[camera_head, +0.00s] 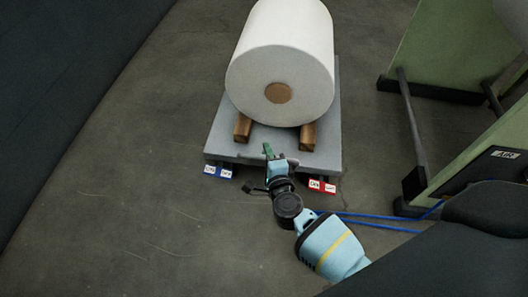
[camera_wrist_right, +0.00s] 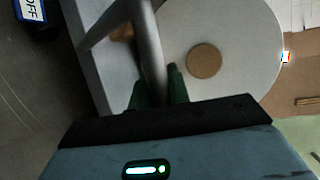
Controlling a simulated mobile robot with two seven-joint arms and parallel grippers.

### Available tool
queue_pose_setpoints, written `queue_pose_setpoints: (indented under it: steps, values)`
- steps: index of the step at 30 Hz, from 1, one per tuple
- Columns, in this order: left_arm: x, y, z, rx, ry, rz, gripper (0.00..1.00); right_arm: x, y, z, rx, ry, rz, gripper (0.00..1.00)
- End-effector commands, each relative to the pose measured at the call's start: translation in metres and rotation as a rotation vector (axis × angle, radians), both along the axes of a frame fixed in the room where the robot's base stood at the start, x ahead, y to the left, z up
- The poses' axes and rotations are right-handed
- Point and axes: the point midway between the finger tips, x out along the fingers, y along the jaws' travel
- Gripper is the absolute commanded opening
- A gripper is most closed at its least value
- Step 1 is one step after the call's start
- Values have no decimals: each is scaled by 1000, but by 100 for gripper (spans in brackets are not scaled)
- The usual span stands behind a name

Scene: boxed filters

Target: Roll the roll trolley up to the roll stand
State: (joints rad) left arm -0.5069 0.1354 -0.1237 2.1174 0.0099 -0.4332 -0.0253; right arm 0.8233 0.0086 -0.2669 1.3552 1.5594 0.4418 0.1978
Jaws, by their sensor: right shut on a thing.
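The roll trolley (camera_head: 222,140) is a flat grey platform in the upper middle of the head view. It carries a big white roll (camera_head: 285,45) with a brown core, resting on two wooden bars. My right gripper (camera_head: 274,155) is at the trolley's near edge. In the right wrist view its green fingertips (camera_wrist_right: 158,90) are shut on a grey bar, the trolley handle (camera_wrist_right: 148,45). The roll (camera_wrist_right: 235,45) shows behind the bar. The roll stand seems to be the green frame (camera_head: 425,45) at the right, apart from the trolley. My left gripper is not in view.
Dark feet and bars of the green frame stand on the floor at right. The grey floor (camera_head: 120,190) at left is clear.

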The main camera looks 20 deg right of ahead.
Motion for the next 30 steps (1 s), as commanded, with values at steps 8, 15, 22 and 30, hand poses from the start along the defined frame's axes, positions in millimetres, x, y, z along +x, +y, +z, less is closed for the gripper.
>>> queue_pose_setpoints:
  steps: [8,15,22,30]
  values:
    - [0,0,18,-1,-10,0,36,-46,-68,-1,-14,8,-15,0]
    - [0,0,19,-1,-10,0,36,-88,-131,-2,-15,6,-13,0]
    - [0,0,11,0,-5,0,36,-119,-177,-2,-12,5,-9,0]
    - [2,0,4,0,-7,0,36,-137,-205,-1,-7,3,-7,0]
